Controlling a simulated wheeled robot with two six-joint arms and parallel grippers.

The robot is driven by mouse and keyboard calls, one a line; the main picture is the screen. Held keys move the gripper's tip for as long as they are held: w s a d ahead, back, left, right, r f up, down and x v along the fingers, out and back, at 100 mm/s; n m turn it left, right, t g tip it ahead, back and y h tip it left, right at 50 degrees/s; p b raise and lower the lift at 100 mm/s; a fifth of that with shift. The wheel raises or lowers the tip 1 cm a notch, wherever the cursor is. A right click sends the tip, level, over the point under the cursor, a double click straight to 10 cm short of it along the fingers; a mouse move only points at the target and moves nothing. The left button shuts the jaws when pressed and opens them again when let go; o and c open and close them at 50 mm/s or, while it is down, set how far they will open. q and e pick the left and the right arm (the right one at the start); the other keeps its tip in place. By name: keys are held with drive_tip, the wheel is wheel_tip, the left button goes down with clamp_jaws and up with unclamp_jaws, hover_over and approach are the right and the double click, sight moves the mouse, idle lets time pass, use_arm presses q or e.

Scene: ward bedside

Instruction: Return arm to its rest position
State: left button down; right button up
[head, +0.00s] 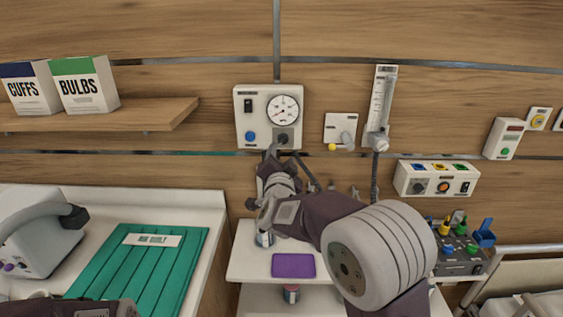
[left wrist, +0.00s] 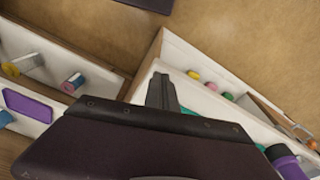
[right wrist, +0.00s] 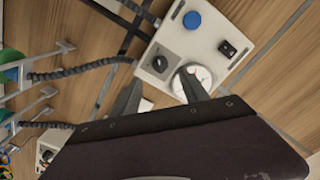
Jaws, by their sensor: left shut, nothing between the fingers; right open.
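My right arm reaches up from the lower right in the head view, with its gripper (head: 284,158) just below the white gauge panel (head: 241,120). In the right wrist view the right gripper (right wrist: 160,88) is open and empty, its two fingers spread. The panel's black knob (right wrist: 159,63) shows beyond and between the fingertips; I cannot tell whether they touch it. The round gauge (right wrist: 184,85) is partly behind one finger. My left gripper (left wrist: 162,90) is shut and empty in the left wrist view. Only part of my left arm shows at the head view's lower left edge.
A flowmeter (head: 381,105) and a small valve plate (head: 341,128) are right of the panel. Below is a white shelf unit (head: 245,262) with a purple pad (head: 293,265). A green folded mat (head: 140,262) lies on the left counter. A wall shelf (head: 150,115) holds boxes.

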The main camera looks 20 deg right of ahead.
use_arm(q)
drive_tip(key=shift+w, duration=0.1)
use_arm(e)
drive_tip(key=shift+s, duration=0.1)
use_arm(q)
drive_tip(key=shift+f, duration=0.1)
use_arm(e)
drive_tip(key=s+d, duration=0.2)
drive_tip(key=d, duration=0.3)
use_arm(q)
drive_tip(key=shift+d, duration=0.1)
use_arm(e)
drive_tip(key=s+a+f+n+g+y, duration=0.2)
drive_tip(key=s+f+n+g, duration=0.25)
drive_tip(key=f, duration=0.45)
drive_tip(key=s+a+f+n+g+y, duration=0.25)
drive_tip(key=s+f, duration=0.35)
drive_tip(key=f, duration=0.3)
drive_tip(key=s+f+n+g, duration=0.2)
drive_tip(key=s+f+g, duration=0.2)
drive_tip(key=s, duration=0.6)
drive_tip(key=s+f+n+g, duration=0.2)
drive_tip(key=s+f+g, duration=0.3)
drive_tip(key=s, duration=0.5)
drive_tip(key=shift+f+n+y, duration=0.35)
drive_tip(key=shift+f+n, duration=0.05)
drive_tip(key=shift+f, duration=0.5)
drive_tip(key=shift+w+a, duration=0.1)
